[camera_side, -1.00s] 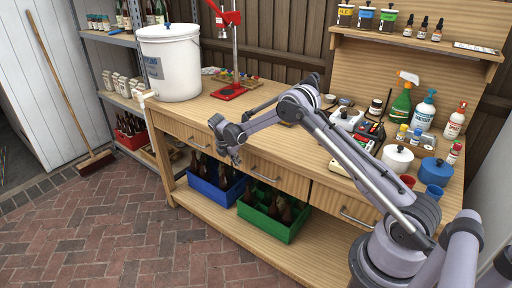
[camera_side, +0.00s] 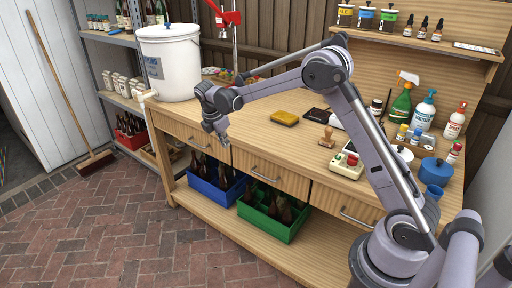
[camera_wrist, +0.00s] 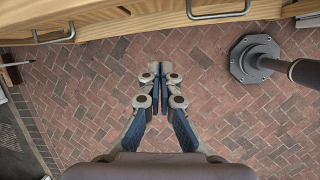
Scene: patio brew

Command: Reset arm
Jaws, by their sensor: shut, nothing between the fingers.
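My gripper (camera_side: 221,134) is shut and empty in the side view. It hangs in front of the workbench's (camera_side: 320,190) front edge, near the left drawer, with its fingers pointing down. In the wrist view my gripper (camera_wrist: 162,68) shows its two fingers together over the brick floor, with nothing between them. My arm bends up over the bench and down to the gripper.
On the bench stand a white bucket (camera_side: 170,65), a yellow sponge (camera_side: 285,118), a stamp-like wooden item (camera_side: 327,137) and a small device with red and green buttons (camera_side: 347,165). Blue (camera_side: 205,191) and green (camera_side: 268,232) crates of bottles sit below. The brick floor in front is clear.

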